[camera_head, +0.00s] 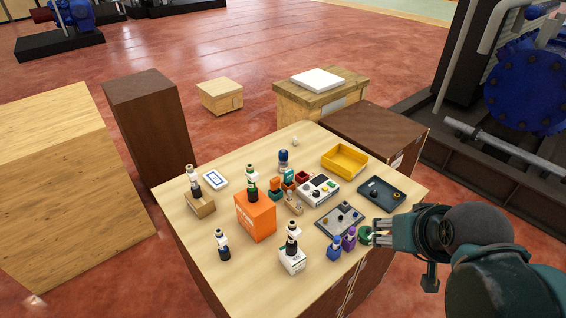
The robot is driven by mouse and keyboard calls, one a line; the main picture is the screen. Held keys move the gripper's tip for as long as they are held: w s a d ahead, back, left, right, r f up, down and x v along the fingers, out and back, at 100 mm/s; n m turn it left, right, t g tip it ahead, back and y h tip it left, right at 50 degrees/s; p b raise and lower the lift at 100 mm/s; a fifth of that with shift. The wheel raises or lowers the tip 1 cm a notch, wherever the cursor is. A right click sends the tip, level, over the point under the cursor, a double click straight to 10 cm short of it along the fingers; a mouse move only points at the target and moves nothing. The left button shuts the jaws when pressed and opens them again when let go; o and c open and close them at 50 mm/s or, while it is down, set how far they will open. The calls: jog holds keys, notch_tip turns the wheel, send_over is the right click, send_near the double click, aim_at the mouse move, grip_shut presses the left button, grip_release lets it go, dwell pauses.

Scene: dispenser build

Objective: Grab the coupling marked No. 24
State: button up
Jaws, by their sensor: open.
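No number can be read on any item at this size, so I cannot tell which one is the coupling marked No. 24. My gripper (377,235) comes in from the right at the table's near right edge, its jaws open. A small green round piece (365,235) is just left of the fingertips; I cannot tell whether they touch it. A purple piece (349,239) and a blue piece (334,248) stand to its left. Small teal, orange and red pieces (288,178) cluster mid-table.
The wooden table (180,229) also holds an orange box (256,217) with a bottle on it, several other bottles, a yellow tray (344,160), a dark tray (382,193), a grey panel (340,219) and a white device (318,189). The front left of the tabletop is fairly clear.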

jog(key=shift+o, duration=0.3)
dwell(0.4)
jog(key=w+a+r+m+g, duration=0.1)
jog(key=w+a+r+m, duration=0.15)
jog(key=w, duration=0.45)
jog(key=w+a+r+m+g, duration=0.1)
jog(key=w+a+r+m, duration=0.1)
jog(key=w+r, duration=0.35)
jog(key=m+g, duration=0.3)
jog(key=m, duration=0.6)
send_over(283, 151)
jog(key=s+d, duration=1)
notch_tip(283, 151, down, 13)
jog(key=w+a+f+m, duration=0.1)
jog(key=w+a+f, duration=0.2)
jog(key=f, duration=0.1)
jog(key=w+a+f+m+g, duration=0.1)
jog(key=w+a+f, duration=0.2)
jog(key=f, duration=0.2)
jog(key=w+a+f+m+g, duration=0.1)
jog(key=w+a+f, duration=0.2)
jog(key=f, duration=0.2)
jog(key=shift+w+a+f+m+b, duration=0.2)
jog(key=shift+a+f+m+b, duration=0.05)
jog(key=shift+b, duration=0.05)
jog(key=shift+w+a+f, duration=0.15)
jog(key=shift+a+f, duration=0.05)
jog(key=shift+f, duration=0.2)
